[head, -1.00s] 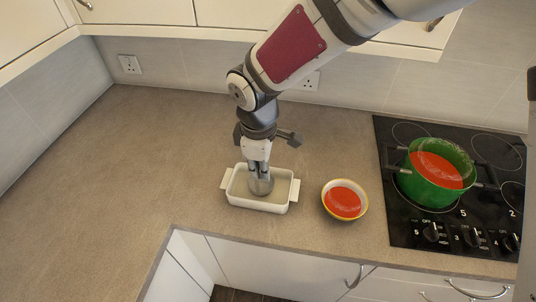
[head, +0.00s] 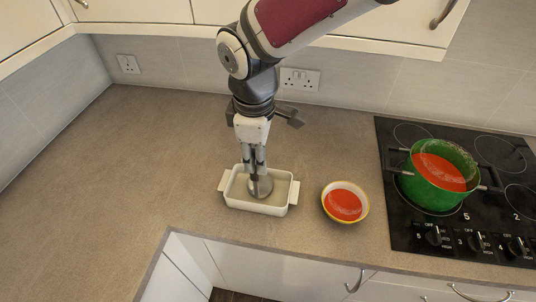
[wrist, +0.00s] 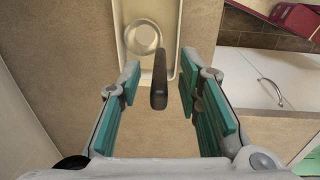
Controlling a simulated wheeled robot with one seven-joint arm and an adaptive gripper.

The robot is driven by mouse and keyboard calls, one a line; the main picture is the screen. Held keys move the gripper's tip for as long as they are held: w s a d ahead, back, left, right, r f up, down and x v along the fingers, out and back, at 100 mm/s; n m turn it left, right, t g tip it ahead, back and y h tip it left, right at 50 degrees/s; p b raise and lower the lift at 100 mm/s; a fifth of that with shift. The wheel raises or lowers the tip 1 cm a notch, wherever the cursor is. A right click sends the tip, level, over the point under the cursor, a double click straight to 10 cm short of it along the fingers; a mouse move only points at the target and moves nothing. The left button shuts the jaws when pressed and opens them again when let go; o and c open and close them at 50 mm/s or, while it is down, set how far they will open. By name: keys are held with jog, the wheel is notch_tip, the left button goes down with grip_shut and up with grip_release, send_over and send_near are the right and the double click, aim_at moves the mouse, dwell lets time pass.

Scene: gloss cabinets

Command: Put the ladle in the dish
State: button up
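The white rectangular dish (head: 256,207) with two side handles stands on the counter. The ladle's metal bowl (head: 262,187) is inside it. In the wrist view the round bowl (wrist: 142,37) lies within the dish (wrist: 176,40), and the ladle's black handle (wrist: 159,85) points toward me over the dish's rim. My gripper (head: 254,161) is above the dish, pointing down. In the wrist view its teal-padded fingers (wrist: 159,92) are spread, with clear gaps on both sides of the handle. In the head view the fingers hide most of the handle.
A bowl of red soup (head: 344,203) stands just right of the dish. A green pot (head: 433,196) of red soup sits on the black hob (head: 408,235) farther right. The counter (head: 120,180) to the left is clear. Its front edge runs close below the dish.

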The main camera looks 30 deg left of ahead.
notch_tip(320, 180, up, 6)
jog(key=w+d+r+m+t, duration=0.15)
jog(key=d+r+m, duration=0.3)
jog(key=d, duration=0.75)
jog(key=w+d+r+m+t, duration=0.1)
jog(key=w+d+r+m, duration=0.4)
jog(key=d, duration=0.6)
jog(key=s+d+m+t, duration=0.1)
jog(key=s+d+m, duration=0.4)
jog(key=d, duration=0.3)
jog(key=s+d+m+t, duration=0.1)
jog(key=s+d+m, duration=0.5)
jog(key=d, duration=0.3)
jog(key=shift+s+d+m+b, duration=0.2)
jog(key=shift+d+m+b, duration=0.05)
jog(key=shift+m+b, duration=0.25)
